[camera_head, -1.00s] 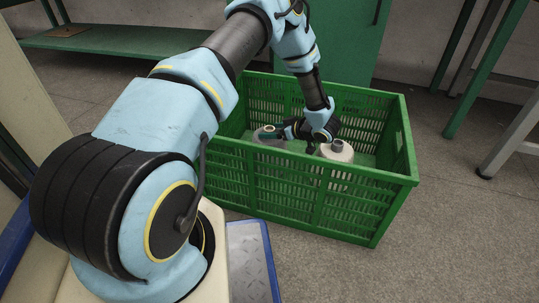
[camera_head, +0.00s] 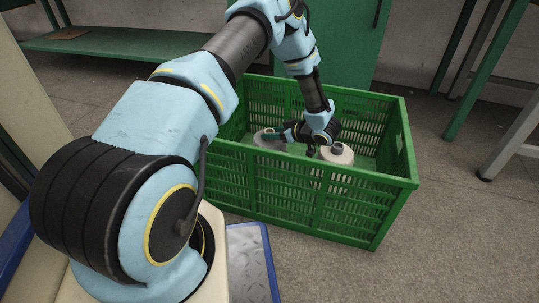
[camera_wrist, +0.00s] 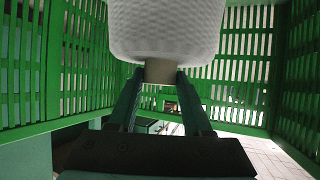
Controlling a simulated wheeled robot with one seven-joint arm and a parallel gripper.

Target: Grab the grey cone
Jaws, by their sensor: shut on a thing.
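A pale grey cone (camera_head: 266,143) is inside the green crate (camera_head: 262,176), at the left of the two cones there. In the wrist view the cone (camera_wrist: 166,28) fills the upper middle, with its narrow tube end between my fingertips. My gripper (camera_wrist: 160,78) is shut on that tube end. In the head view my gripper (camera_head: 274,134) reaches down into the crate and points left at the cone. The crate wall partly hides the cone's lower part, so I cannot tell whether it touches the crate floor.
The slatted crate walls surround my gripper. A green cabinet (camera_head: 340,45) stands behind the crate. The floor (camera_head: 450,220) to the right is clear.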

